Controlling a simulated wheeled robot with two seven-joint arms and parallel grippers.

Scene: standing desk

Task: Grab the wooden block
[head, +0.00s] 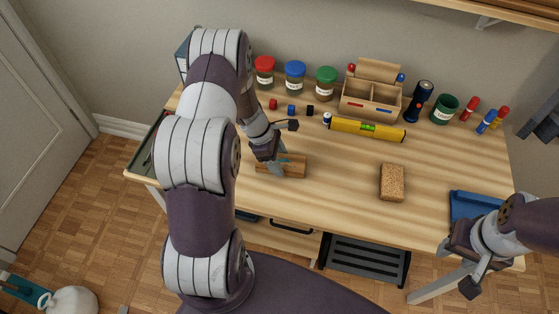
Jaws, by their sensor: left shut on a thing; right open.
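The wooden block (295,166) is a brown bar at the left-middle of the desk. My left gripper (283,168) is over it, shut on it, with its fingers around the block's middle. Whether the block touches the desk or is slightly raised, I cannot tell. My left arm hides the desk's left part. My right gripper (460,270) is at the lower right, off the desk's front edge, open and apart from the block.
A cork-coloured sponge-like block (392,182) lies right of centre. The desk's front middle is clear.

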